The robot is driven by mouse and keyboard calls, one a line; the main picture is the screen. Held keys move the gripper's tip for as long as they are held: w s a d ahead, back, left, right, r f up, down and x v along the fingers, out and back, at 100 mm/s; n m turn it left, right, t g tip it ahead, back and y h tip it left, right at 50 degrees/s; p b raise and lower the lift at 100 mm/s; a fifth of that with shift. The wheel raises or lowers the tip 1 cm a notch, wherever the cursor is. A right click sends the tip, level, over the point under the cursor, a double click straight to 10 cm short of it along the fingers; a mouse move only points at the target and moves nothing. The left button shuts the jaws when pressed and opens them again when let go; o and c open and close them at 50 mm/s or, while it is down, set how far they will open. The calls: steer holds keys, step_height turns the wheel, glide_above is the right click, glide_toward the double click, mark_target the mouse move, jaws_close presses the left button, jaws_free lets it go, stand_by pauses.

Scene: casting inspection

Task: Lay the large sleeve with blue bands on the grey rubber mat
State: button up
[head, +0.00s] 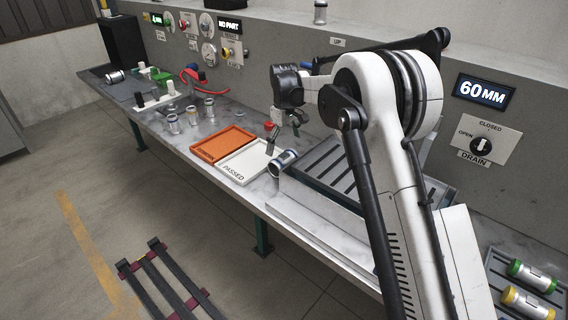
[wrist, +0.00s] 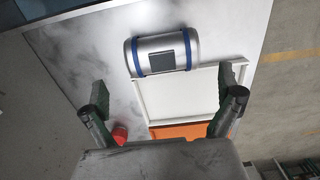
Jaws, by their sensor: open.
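The large silver sleeve with blue bands (wrist: 150,56) lies on its side on the bench, close to the white tray; it has a dark square patch. In the head view the sleeve (head: 283,161) is at the tray's right end. My gripper (wrist: 164,80) is open and empty, its fingers spread wide with the sleeve ahead of them, not between them. In the head view my gripper (head: 283,138) is just above and behind the sleeve. A dark grey flat patch (head: 127,92) at the bench's far left end may be the rubber mat; I cannot tell for sure.
The white PASSED tray (head: 238,178) and orange tray (head: 207,155) are empty beside the sleeve. Several sleeves (head: 191,115) stand farther left. A slatted basin (head: 330,165) is to the right. A red knob (wrist: 120,135) stands behind the trays.

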mark_target(284, 155)
steer(key=shift+s+f, duration=0.15)
steer(key=shift+f, duration=1.35)
steer(key=shift+s+f, duration=0.1)
steer(key=shift+f, duration=1.35)
steer(key=c, duration=1.7)
steer(key=shift+r, duration=0.1)
